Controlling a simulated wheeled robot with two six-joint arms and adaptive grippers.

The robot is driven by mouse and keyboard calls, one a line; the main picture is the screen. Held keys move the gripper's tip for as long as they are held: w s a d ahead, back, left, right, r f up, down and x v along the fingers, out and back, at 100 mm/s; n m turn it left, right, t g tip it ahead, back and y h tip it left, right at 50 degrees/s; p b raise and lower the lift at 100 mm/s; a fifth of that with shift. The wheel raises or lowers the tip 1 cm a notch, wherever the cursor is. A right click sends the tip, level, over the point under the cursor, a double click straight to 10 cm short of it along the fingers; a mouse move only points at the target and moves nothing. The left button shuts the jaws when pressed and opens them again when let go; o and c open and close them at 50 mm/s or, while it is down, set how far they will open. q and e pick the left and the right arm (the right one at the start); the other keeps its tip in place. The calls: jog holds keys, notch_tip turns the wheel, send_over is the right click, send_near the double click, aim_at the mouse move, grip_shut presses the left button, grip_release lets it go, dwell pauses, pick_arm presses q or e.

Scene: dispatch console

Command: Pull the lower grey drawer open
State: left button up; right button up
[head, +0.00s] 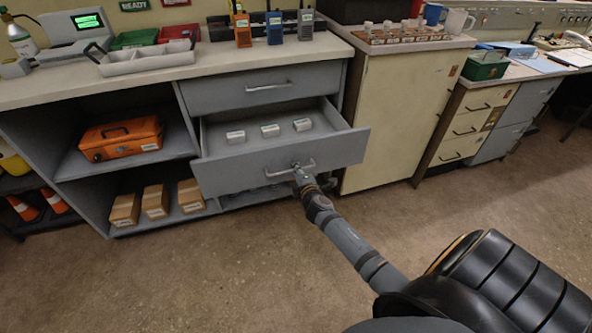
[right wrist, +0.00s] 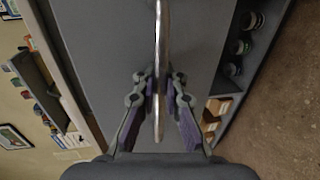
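The lower grey drawer (head: 240,175) is pulled well out of the counter unit, with three small white boxes (head: 270,130) inside. The upper grey drawer (head: 225,92) above it is closed. My right gripper (head: 301,172) is at the lower drawer's bar handle (head: 275,171), reaching in from the lower right. In the right wrist view, the fingers (right wrist: 161,88) lie on both sides of the metal handle (right wrist: 161,50), their tips close against it, and the grey drawer front (right wrist: 100,50) lies behind. My left gripper is not in view.
An orange toolbox (head: 120,138) and cardboard boxes (head: 155,200) sit on open shelves to the left. A cream cabinet (head: 395,110) stands to the right of the open drawer. Radios (head: 275,27) stand on the counter. The floor in front (head: 200,280) is clear.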

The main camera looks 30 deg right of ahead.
jog(key=shift+o, duration=1)
jog(key=shift+r, duration=0.1)
jog(key=shift+s, duration=0.15)
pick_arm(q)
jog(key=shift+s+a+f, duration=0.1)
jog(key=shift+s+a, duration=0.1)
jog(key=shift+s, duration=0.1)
pick_arm(e)
jog(key=v, duration=1.1)
jog(key=shift+s, duration=0.35)
jog(key=shift+a, duration=0.1)
